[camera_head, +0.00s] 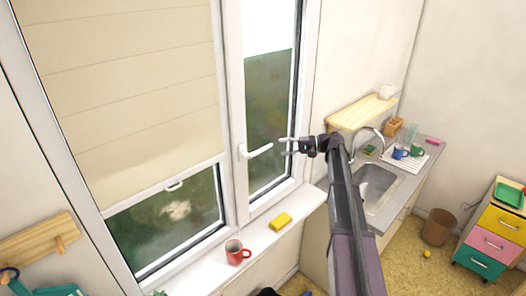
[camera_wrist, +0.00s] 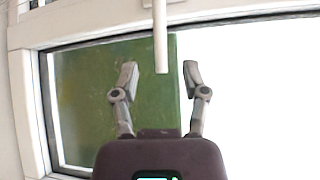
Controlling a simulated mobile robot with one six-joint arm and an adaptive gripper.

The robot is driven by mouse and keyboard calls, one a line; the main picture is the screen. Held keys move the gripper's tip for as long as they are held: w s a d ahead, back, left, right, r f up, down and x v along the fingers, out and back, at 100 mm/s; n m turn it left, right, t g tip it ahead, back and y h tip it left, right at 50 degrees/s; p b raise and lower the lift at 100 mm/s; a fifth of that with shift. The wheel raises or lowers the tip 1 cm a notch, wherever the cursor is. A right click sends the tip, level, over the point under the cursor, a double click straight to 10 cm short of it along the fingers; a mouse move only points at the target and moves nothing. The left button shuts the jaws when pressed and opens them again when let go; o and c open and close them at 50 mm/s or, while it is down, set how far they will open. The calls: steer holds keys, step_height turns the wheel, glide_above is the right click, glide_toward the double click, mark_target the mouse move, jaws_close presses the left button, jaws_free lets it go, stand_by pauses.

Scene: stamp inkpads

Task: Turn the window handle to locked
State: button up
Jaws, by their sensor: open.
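The white window handle (camera_head: 256,151) sits on the frame between the two panes in the head view. Its lever points to the right, roughly level, with its free end towards my gripper (camera_head: 287,146). In the wrist view the handle (camera_wrist: 160,38) reaches down from the top edge, and its tip lies between and just beyond the fingertips of my gripper (camera_wrist: 160,78). The jaws are open and empty, one finger on each side of the handle's line. I cannot tell whether either finger touches it. The handle's base is outside the wrist view.
A red mug (camera_head: 237,252) and a yellow sponge-like block (camera_head: 281,221) stand on the white sill (camera_head: 205,272) below the window. A cream blind (camera_head: 125,85) covers most of the left pane. A sink (camera_head: 375,186) with a tap is at the right.

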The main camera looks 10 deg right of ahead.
mark_target(266, 149)
steer(key=shift+b+x, duration=0.4)
steer(key=shift+x, duration=3.6)
jaws_close()
